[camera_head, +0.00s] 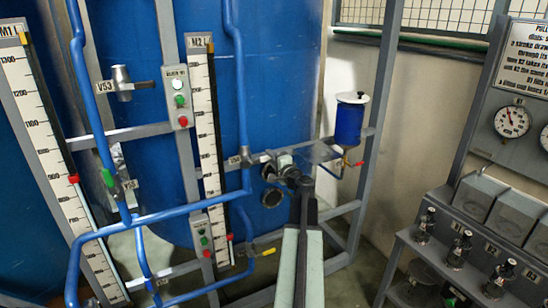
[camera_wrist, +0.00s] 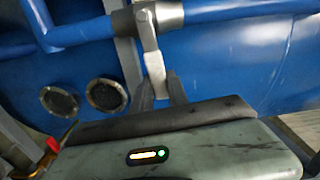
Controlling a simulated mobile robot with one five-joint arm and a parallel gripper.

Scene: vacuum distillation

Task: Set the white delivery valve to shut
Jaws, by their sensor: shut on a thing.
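The white delivery valve's lever (camera_wrist: 155,64) shows in the wrist view. It extends down from a grey valve body (camera_wrist: 168,17) on a blue pipe, crosswise to that pipe in the picture. My gripper (camera_wrist: 160,89) has its two dark fingers on either side of the lever's lower end and is shut on it. The fingers and nearby fittings overlap there, so the lever's exact angle is hard to read.
A blue canister (camera_head: 349,122) with a red-handled outlet stands right of the valve. A yellow-handled valve (camera_head: 266,252) and a green-handled valve (camera_head: 108,178) sit on other pipes. The grey frame (camera_head: 376,120) and a bench with black knobs (camera_head: 460,248) are at right.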

